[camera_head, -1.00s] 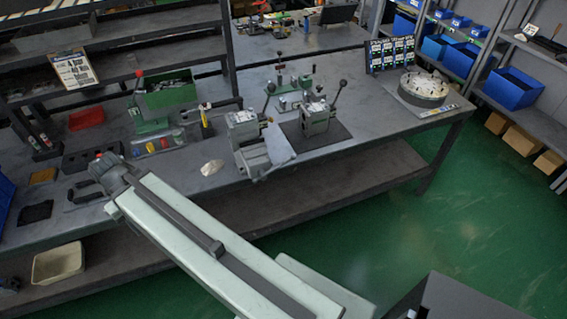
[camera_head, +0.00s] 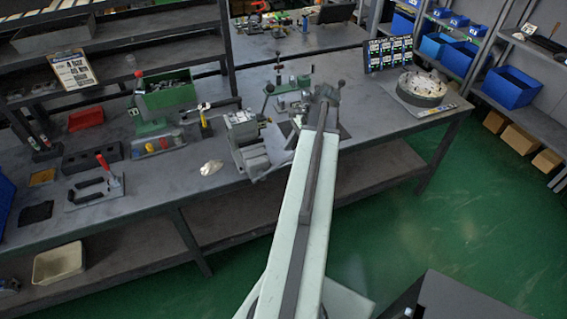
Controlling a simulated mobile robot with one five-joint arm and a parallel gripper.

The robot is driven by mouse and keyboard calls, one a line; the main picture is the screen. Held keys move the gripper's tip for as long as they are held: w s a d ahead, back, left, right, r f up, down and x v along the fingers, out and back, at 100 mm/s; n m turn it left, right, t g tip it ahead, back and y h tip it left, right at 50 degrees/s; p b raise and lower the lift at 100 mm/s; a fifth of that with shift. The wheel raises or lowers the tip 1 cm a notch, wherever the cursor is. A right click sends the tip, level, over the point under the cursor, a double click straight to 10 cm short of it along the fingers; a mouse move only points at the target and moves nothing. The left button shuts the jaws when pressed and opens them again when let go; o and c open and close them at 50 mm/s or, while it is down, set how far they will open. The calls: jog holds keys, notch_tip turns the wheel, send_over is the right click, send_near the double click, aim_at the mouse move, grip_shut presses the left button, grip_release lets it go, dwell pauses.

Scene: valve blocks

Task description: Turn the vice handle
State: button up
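A grey vice (camera_head: 247,138) stands near the front edge of the workbench, in the middle of the view. Its lower front part (camera_head: 256,163) sticks out toward the bench edge, and a thin handle (camera_head: 268,174) seems to show at its lower right. My arm reaches up from the bottom, and my gripper (camera_head: 325,94) is at its far end, to the right of and beyond the vice. Its fingers are too small and dark to tell whether they are open or shut. My arm hides most of a second fixture with a black-knobbed lever to the right of the vice.
A round dial plate (camera_head: 422,88) sits at the bench's right end. A green lever press (camera_head: 290,92) stands behind the vice. A red-handled clamp (camera_head: 107,172), a green bin (camera_head: 167,95) and a white lump (camera_head: 211,167) are to the left.

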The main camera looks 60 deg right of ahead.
aim_at(283, 162)
jog(key=b+x, duration=0.7)
jog(key=x, duration=0.1)
jog(key=shift+r, duration=0.1)
jog(key=shift+c, duration=0.2)
grip_shut()
dwell(1.0)
